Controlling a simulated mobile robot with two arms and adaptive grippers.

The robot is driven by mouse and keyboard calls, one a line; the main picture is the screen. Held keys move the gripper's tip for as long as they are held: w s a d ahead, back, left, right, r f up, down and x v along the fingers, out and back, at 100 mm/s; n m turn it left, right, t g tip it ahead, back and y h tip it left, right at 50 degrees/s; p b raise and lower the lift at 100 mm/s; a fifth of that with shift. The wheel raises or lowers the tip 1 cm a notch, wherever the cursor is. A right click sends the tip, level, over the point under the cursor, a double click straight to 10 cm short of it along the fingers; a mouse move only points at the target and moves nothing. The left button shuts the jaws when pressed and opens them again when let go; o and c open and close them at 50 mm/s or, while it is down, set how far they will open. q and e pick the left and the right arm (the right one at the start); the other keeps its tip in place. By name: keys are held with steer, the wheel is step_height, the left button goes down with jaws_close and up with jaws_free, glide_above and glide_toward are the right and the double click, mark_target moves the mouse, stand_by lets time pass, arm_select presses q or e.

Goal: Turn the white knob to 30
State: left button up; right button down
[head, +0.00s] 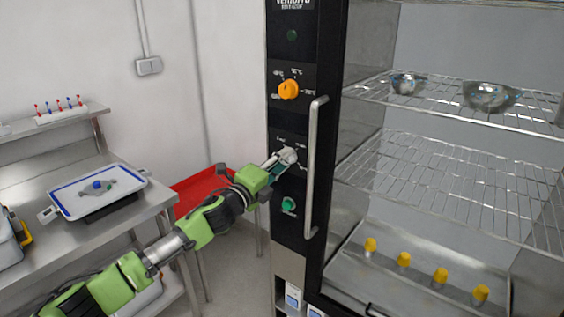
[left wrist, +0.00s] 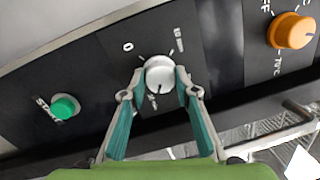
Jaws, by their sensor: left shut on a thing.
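In the head view the white knob (head: 288,156) is partly covered by my gripper. My left gripper (left wrist: 159,93) is shut on the white knob, one finger on each side of it. It also shows in the head view (head: 281,162), reaching in from the left. My right gripper is in neither view.
An orange knob (head: 289,89) is above and a green button (head: 288,204) below. A vertical door handle (head: 314,165) stands close on the right. A steel table (head: 110,205) with a tray stands at left.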

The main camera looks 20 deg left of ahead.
arm_select(q)
steer(key=shift+r, duration=0.15)
steer(key=o, duration=1.1)
steer(key=shift+w, duration=0.1)
steer(key=v, duration=1.2)
steer(key=shift+f, duration=0.2)
